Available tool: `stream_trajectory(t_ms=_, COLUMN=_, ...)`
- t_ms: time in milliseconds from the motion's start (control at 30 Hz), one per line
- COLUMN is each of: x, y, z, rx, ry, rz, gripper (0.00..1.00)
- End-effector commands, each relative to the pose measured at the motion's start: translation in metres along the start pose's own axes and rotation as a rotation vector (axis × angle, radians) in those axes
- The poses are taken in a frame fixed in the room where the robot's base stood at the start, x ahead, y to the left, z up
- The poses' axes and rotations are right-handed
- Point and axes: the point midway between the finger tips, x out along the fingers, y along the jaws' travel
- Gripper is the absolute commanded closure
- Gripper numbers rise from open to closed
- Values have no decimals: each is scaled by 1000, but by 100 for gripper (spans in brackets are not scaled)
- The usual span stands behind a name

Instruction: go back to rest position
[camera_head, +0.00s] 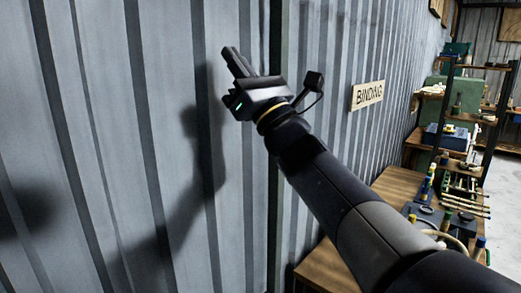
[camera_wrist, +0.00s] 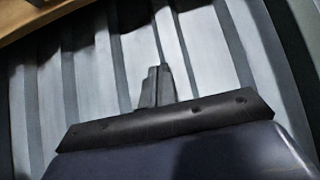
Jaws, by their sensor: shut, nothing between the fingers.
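My gripper (camera_head: 234,58) is raised in front of the grey corrugated metal wall (camera_head: 85,110) in the head view. Its fingers are together and point up and to the left, with nothing between them. My arm reaches up to it from the lower right. In the wrist view, the gripper's fingertips (camera_wrist: 158,72) show close together beyond a dark plate, with the ribbed wall behind them. I cannot tell the exact gap between the fingers and the wall, but the arm casts a shadow on it.
A "BINDING" sign (camera_head: 368,95) hangs on the wall right of the gripper. A wooden bench (camera_head: 325,270) with tools lies below and right of my arm. A dark shelf rack (camera_head: 447,105) with several items stands farther back. Pale floor (camera_head: 504,190) shows at the far right.

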Motion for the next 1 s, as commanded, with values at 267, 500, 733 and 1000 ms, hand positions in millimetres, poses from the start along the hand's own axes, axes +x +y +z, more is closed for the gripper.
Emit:
stream_trajectory(t_ms=267, x=-37, y=0, z=-29, rx=-2, ry=0, rz=0, gripper=100)
stream_trajectory(t_ms=500, x=-77, y=0, z=-27, rx=-3, ry=-1, rz=0, gripper=100)
stream_trajectory(t_ms=733, x=-95, y=-1, z=-25, rx=-1, ry=0, rz=0, gripper=100)
stream_trajectory(t_ms=1000, x=-96, y=0, z=-24, rx=-1, ry=-1, rz=2, gripper=100)
